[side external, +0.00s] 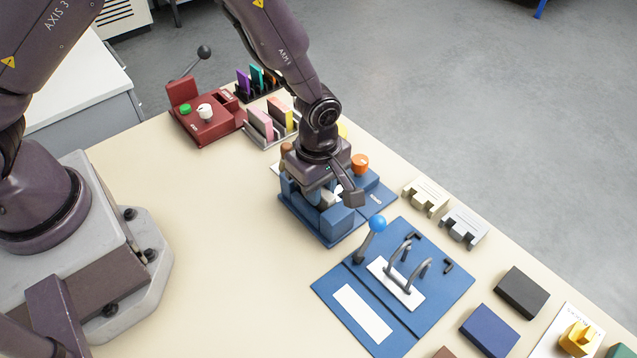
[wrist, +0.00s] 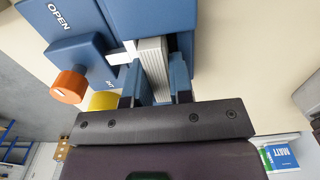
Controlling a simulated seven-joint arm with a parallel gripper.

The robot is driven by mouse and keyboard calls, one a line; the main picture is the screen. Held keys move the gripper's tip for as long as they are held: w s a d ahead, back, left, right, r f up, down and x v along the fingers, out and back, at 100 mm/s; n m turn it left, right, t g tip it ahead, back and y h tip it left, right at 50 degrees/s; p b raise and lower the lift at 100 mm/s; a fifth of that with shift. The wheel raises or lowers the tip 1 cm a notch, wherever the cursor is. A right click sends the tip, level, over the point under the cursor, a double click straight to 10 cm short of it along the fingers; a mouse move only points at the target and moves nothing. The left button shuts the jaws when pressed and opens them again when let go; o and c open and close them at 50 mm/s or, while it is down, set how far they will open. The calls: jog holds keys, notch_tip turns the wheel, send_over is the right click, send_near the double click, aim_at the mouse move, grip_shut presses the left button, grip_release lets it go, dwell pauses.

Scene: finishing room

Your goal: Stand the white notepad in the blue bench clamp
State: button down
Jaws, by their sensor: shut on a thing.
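The white notepad (wrist: 153,62) shows edge-on in the wrist view, between the two fingers of my gripper (wrist: 156,82). My gripper is shut on it. The notepad's far end lies at the gap between the blue jaws of the bench clamp (wrist: 155,18); I cannot tell how deep it sits. In the side external view my gripper (side external: 326,190) points down over the blue bench clamp (side external: 318,230) and hides much of it and most of the notepad. The clamp has an orange knob (side external: 360,163), seen also in the wrist view (wrist: 68,87), beside an "OPEN" label.
A red machine (side external: 205,120) and a rack of coloured pads (side external: 262,125) stand behind. The left table top is clear.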

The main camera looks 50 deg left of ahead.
jog(key=shift+f, duration=0.15)
jog(key=c, duration=1.3)
grip_release()
notch_tip(320, 180, up, 11)
